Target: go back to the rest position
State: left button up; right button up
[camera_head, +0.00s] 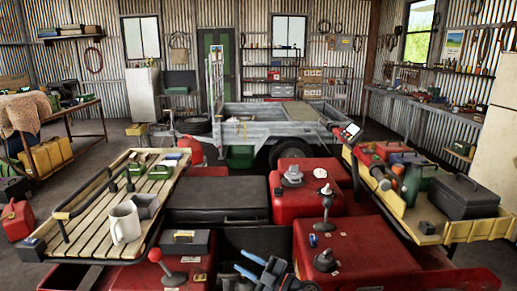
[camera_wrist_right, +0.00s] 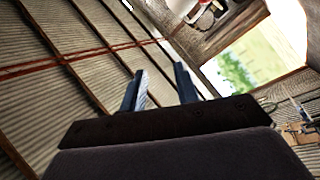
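My right gripper (camera_head: 242,261) is low in the head view, at the bottom middle, with its two blue fingers apart. Nothing is between them. In the right wrist view the same gripper (camera_wrist_right: 160,82) shows two blue-grey fingers standing apart and empty, against the corrugated wall and roof beams. My left gripper cannot be made out in the head view.
A slatted wooden rack (camera_head: 88,226) with a white mug (camera_head: 125,222) lies at left. Red bodywork (camera_head: 365,250) with upright levers is close in front. A yellow tray (camera_head: 478,229) holds a dark toolbox (camera_head: 464,196) at right. A grey trailer (camera_head: 262,112) stands behind.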

jog(key=s+d+f+m+t+h, duration=0.3)
jog(key=d+f+m+h, duration=0.55)
jog(key=f+m, duration=0.2)
jog(key=s+d+f+m+t+h, duration=0.35)
jog(key=d+f+m+h, duration=0.5)
jog(key=f, duration=0.35)
pick_arm(q)
notch_tip(320, 180, down, 3)
jog(key=shift+f, duration=0.1)
pick_arm(e)
jog(key=s+d+f+g, duration=0.1)
jog(key=s+f+g, duration=0.6)
jog(key=s, duration=0.8)
jog(key=s+d+f+m+g, duration=0.1)
jog(key=s+f+g, duration=0.6)
jog(key=s+f, duration=0.4)
jog(key=s, duration=0.4)
jog(key=shift+s+m+h, duration=0.3)
jog(key=shift+s, duration=0.1)
jog(key=shift+d+f, duration=0.1)
jog(key=shift+c, duration=0.2)
